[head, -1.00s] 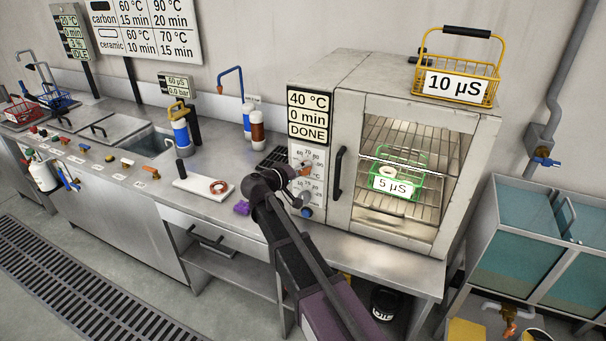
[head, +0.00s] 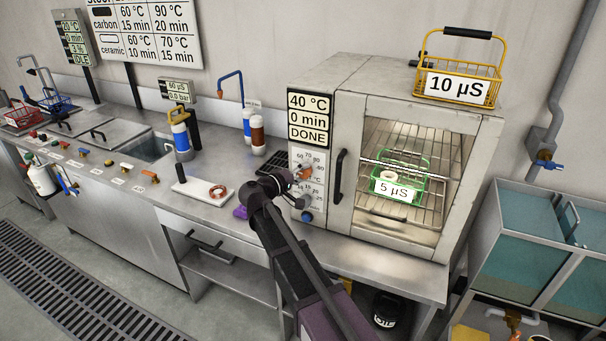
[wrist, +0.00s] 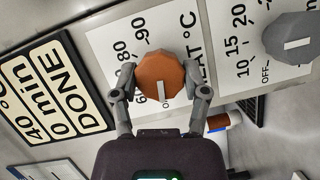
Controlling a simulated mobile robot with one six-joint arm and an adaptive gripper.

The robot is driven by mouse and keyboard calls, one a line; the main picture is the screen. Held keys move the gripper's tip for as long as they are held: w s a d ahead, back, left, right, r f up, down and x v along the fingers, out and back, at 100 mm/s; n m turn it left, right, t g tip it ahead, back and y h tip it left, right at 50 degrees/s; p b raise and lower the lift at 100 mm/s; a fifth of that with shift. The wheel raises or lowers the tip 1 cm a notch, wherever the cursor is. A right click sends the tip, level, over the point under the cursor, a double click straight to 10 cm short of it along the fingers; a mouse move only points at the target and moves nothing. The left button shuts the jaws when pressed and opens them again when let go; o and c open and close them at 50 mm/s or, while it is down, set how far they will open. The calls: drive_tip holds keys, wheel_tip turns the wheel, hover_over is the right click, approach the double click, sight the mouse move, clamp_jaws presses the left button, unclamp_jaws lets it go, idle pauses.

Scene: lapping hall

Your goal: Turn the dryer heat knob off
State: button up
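The dryer heat knob (wrist: 160,78) is orange and faceted, and sits on a white dial plate marked 60, 80, 90 and HEAT °C. Its white mark points to the lower edge of the wrist view, where small lettering is partly hidden. My gripper (wrist: 162,82) has one finger on each side of the knob, and the fingertips appear to touch its rim. In the head view my gripper (head: 297,181) is at the dryer's front panel and partly covers the knob. The dryer (head: 348,75) display (head: 310,117) reads 40 °C, 0 min, DONE.
A grey timer knob (wrist: 293,38) sits beside the heat knob. The dryer door has a dark handle (head: 338,176); a green basket (head: 421,190) marked 5 µS is inside. A yellow basket (head: 494,92) stands on top.

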drive_tip(key=o, duration=0.3)
drive_tip(key=shift+o, duration=0.2)
drive_tip(key=shift+r+m, duration=0.1)
drive_tip(key=shift+m, duration=0.2)
